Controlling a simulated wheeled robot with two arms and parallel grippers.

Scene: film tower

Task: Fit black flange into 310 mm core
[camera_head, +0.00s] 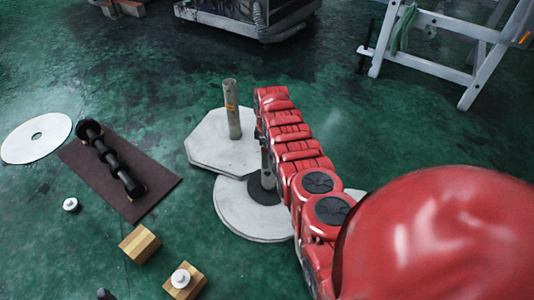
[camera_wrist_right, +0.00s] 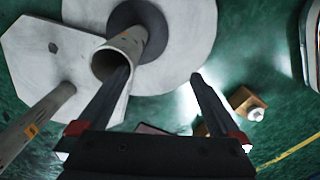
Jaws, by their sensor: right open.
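A grey core (camera_head: 233,110) with an orange label stands upright on a hexagonal white plate. A second upright core (camera_head: 266,168) stands in a black disc (camera_head: 258,191) on a round white plate (camera_head: 240,221); my right arm partly covers it. In the right wrist view its open end (camera_wrist_right: 112,62) faces me. My right gripper (camera_wrist_right: 160,75) is open and empty; its left finger overlaps that open end, and I cannot tell whether they touch. My left gripper is out of view.
A white disc (camera_head: 37,138) lies left of the mat (camera_head: 77,156). Wooden blocks (camera_head: 139,244) and small white-topped parts (camera_head: 71,204) are on the green floor in front. A white trestle (camera_head: 440,22) stands at the back right. Floor behind the plates is clear.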

